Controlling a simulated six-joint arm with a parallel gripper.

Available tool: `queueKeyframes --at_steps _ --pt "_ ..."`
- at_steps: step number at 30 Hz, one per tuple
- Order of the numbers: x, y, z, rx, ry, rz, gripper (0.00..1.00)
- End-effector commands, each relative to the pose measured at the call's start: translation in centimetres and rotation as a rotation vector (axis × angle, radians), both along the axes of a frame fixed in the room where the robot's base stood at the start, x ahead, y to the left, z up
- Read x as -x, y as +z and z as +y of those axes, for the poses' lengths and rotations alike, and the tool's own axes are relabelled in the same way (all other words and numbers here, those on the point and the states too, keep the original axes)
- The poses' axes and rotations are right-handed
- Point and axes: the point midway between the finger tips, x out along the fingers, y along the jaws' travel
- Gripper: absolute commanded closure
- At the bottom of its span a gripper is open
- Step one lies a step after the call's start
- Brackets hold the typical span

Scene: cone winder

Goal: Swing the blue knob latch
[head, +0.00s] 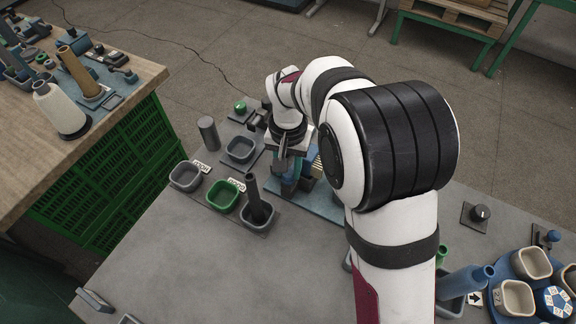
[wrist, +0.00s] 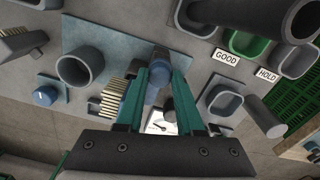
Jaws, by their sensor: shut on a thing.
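My gripper (wrist: 161,80) points down with its teal fingers on either side of a blue knob (wrist: 156,92), and it is shut on it. The knob stands at the edge of a blue-grey base plate (wrist: 95,40). The lower part of the latch is hidden by the fingers. In the head view my gripper (head: 289,178) is over the blue plate (head: 290,208) at the back of the grey table, and my arm covers much of the latch.
Grey bins (head: 185,176) and a green bin (head: 222,197) with GOOD and HOLD labels stand to the left. A dark tube (head: 253,190) stands in one bin.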

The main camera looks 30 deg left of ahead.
Motion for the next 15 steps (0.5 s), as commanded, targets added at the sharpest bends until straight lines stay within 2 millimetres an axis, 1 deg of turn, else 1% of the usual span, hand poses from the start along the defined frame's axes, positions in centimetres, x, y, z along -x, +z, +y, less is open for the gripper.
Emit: queueKeyframes --at_steps 9,10,14,15 --pt "-0.04 0.04 0.02 -0.001 -0.002 -0.001 1.0" --pt "-0.04 0.04 0.02 -0.001 -0.002 -0.001 0.6" --pt "-0.03 0.03 0.01 -0.001 -0.001 -0.001 0.37" --pt "-0.02 0.02 0.0 -0.001 -0.001 -0.001 0.34"
